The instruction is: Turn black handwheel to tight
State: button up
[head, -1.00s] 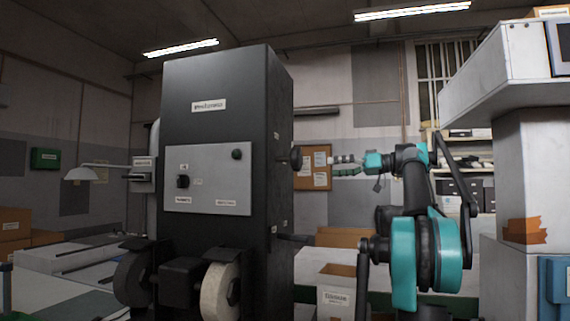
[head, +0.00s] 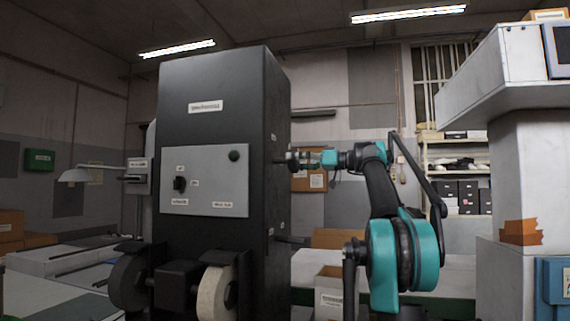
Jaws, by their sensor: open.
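The black handwheel (head: 279,159) is on the right side face of the tall black machine (head: 220,75), seen nearly edge-on. My gripper (head: 291,158) is open and right at the handwheel, reaching it from the right. The handwheel and the dark fingers overlap in the picture, so I cannot tell whether they touch. My teal and black arm (head: 383,200) stretches left toward the machine.
The machine's grey front panel (head: 205,180) has a black switch and a round green spot. Grinding wheels (head: 215,293) stick out below. A dark lever (head: 292,239) juts from the side face under my gripper. A white column (head: 515,180) stands right.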

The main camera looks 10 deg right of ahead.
jog(key=x, duration=0.3)
jog(key=shift+w+a, duration=0.1)
jog(key=shift+a, duration=0.05)
jog(key=c, duration=1.2)
